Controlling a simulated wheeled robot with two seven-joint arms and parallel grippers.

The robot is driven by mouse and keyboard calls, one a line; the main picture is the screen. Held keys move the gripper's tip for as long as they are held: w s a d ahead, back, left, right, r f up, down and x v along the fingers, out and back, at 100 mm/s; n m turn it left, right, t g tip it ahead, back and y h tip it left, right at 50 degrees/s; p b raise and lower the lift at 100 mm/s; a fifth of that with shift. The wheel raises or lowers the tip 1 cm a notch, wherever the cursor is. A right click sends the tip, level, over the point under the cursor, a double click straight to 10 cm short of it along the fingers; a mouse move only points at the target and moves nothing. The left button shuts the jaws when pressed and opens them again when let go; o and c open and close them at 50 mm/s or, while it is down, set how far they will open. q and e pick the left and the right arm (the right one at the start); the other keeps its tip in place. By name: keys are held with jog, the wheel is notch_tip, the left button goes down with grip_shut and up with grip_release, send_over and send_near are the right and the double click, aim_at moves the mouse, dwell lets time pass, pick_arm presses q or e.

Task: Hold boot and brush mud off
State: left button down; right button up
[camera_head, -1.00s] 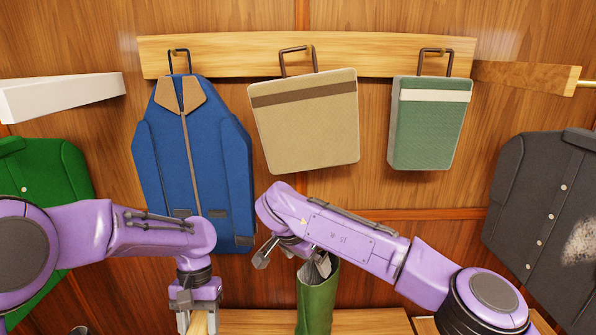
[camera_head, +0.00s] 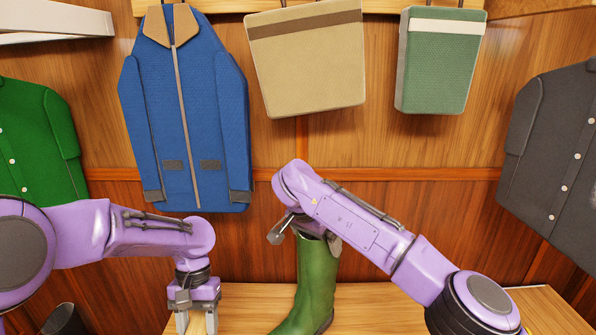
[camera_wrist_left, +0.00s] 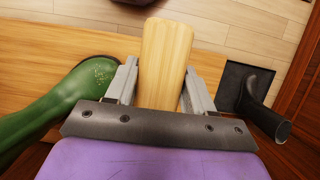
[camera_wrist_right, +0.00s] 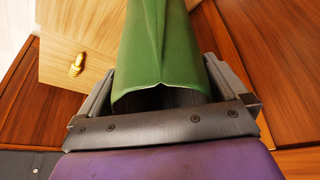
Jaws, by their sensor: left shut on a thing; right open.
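The green boot (camera_head: 316,285) stands upright on the wooden bench, its toe toward the lower left. The brush's bristles are hidden. My right gripper (camera_head: 303,232) is at the top of the boot shaft. In the right wrist view its open fingers lie on both sides of the shaft (camera_wrist_right: 165,50); I cannot tell whether they touch it.
The wooden bench (camera_head: 375,310) has free room right of the boot. A black boot (camera_wrist_left: 262,105) stands on a dark tray (camera_wrist_left: 233,80) at the left end. A blue coat (camera_head: 190,110), a tan bag (camera_head: 305,70) and a green bag (camera_head: 435,70) hang above.

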jog(key=shift+r, duration=0.1)
jog(key=c, duration=1.1)
pick_arm(q)
jog(key=shift+r, duration=0.1)
pick_arm(e)
jog(key=shift+c, duration=0.2)
pick_arm(q)
jog(key=shift+r+p, duration=0.55)
jog(key=shift+p, duration=0.15)
pick_arm(e)
jog(key=shift+f, duration=0.3)
